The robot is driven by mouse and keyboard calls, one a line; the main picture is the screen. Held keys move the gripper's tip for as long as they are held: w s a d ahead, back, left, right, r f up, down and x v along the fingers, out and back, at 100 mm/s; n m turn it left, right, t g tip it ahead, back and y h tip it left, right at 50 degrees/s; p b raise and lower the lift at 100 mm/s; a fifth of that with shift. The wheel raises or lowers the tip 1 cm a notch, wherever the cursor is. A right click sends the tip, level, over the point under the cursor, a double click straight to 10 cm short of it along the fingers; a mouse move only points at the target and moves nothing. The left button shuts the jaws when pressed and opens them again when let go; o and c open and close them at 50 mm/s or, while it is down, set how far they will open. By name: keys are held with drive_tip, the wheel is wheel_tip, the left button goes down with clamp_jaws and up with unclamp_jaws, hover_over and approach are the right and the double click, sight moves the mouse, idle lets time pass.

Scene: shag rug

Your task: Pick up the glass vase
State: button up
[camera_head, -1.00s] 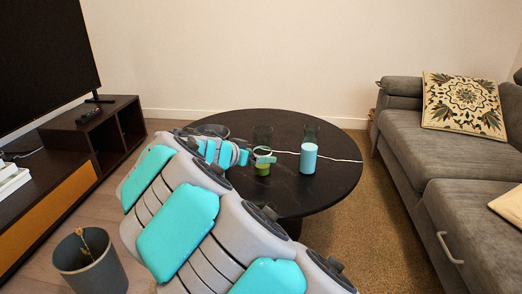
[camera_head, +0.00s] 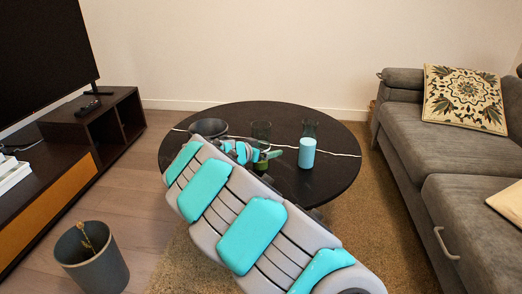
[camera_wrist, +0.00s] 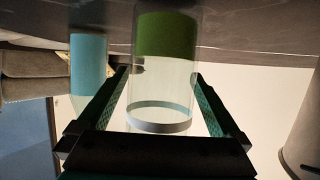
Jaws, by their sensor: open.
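A clear glass cylinder with a green band at its table end (camera_wrist: 165,75) looks like the glass vase. It stands on the black round table (camera_head: 335,180), and the wrist view shows it upside down. My gripper (camera_wrist: 161,90) is open, with one finger on each side of the vase; I cannot tell whether either touches it. In the head view the gripper (camera_head: 270,154) is at the table's middle, and my arm partly hides the vase (camera_head: 262,165), leaving its green part visible.
A light blue cylinder (camera_head: 307,152) stands just right of the vase. Two dark clear glasses (camera_head: 261,130) (camera_head: 309,128) stand behind, and a dark bowl (camera_head: 209,128) is at back left. The table's right side is clear. A grey sofa (camera_head: 440,150) is at right.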

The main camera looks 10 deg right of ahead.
drive_tip(key=shift+w+d, duration=0.1)
clamp_jaws()
idle(0.8)
